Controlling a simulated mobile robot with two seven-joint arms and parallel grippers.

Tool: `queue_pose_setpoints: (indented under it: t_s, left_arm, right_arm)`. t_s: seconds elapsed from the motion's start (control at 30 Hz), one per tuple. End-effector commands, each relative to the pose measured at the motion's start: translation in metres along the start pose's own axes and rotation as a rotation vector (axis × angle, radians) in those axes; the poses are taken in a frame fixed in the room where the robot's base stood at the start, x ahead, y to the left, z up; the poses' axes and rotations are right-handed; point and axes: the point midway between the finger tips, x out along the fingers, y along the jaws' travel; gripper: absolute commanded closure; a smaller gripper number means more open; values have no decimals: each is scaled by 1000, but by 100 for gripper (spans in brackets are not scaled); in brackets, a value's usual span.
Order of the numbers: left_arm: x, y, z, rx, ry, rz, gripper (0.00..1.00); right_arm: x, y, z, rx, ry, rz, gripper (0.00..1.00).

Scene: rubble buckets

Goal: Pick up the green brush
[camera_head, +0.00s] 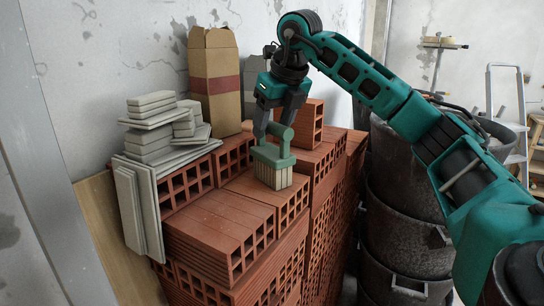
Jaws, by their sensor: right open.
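The green brush (272,162) stands on top of the red brick stack, its pale bristles down and its green handle up. My right gripper (279,130) reaches down from above with its fingers around or just beside the brush's handle. The gripper is open. One view alone does not show clearly whether the fingers touch the handle. My left gripper is not in view.
Red hollow bricks (219,225) form the stack. Grey tiles (150,135) lie piled at its left, with a cardboard bag (214,85) behind. Dark stacked buckets (405,215) stand at the right. A ladder (507,100) is farther back.

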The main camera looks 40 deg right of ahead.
Motion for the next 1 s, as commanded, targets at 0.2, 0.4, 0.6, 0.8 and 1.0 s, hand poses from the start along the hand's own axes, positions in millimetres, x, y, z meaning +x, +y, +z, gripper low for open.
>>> queue_pose_setpoints:
  t_s: [0.2,0.4,0.6,0.8,1.0]
  left_arm:
    - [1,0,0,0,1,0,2]
    - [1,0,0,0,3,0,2]
    - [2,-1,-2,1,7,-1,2]
    - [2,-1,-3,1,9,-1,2]
    - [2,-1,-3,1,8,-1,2]
  right_arm:
    - [17,-1,-1,0,-1,-1,40]
    - [17,-1,-1,0,-1,-1,42]
    - [17,-1,-1,0,-1,-1,62]
    - [17,0,-1,0,-1,-1,81]
    - [16,0,-1,0,-1,-1,100]
